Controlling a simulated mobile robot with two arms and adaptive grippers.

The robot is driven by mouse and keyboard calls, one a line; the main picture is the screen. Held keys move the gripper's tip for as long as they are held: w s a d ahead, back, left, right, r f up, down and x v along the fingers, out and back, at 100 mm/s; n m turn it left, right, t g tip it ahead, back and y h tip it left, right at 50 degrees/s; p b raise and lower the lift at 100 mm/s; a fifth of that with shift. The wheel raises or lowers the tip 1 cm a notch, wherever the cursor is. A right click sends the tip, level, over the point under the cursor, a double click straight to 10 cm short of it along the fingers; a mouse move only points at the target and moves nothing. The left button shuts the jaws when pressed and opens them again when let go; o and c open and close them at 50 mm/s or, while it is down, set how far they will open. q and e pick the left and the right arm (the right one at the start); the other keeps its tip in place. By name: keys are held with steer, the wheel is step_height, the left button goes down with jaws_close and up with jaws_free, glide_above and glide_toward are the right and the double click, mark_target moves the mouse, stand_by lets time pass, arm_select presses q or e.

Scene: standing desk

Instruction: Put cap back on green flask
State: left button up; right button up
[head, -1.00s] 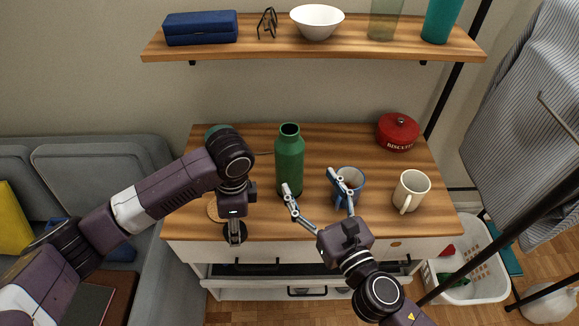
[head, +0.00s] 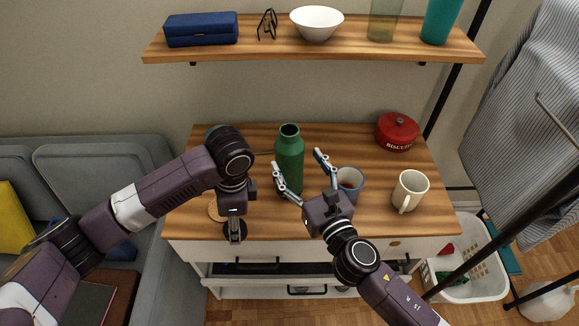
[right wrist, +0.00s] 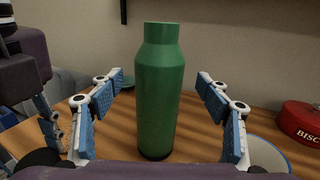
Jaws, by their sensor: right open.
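The green flask (head: 289,160) stands upright on the wooden desk top, its mouth open with no cap on it. It also stands upright in the right wrist view (right wrist: 160,95), between the fingers and beyond them. My right gripper (head: 298,172) is open and empty, close in front of the flask, with a finger on each side in its wrist view. My left gripper (head: 234,228) points down at the desk's front left. A dark round piece (head: 235,236) shows at its fingertips; I cannot tell whether this is the cap, or whether the fingers are closed on it.
A blue mug (head: 350,186) stands just right of my right gripper, with a white mug (head: 410,191) farther right. A red biscuit tin (head: 397,132) sits at the back right. A cork coaster (head: 214,210) lies partly behind my left gripper. A shelf (head: 270,47) hangs above.

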mark_target(289, 147)
steer(key=shift+w+a+r, duration=0.15)
steer(key=shift+w+r, duration=0.05)
steer(key=shift+w, duration=0.15)
steer(key=x, duration=0.4)
steer(key=shift+w+a+r, duration=0.1)
steer(key=shift+w+a, duration=0.1)
steer(key=shift+c, duration=0.7)
jaws_close()
steer(key=shift+r, duration=0.15)
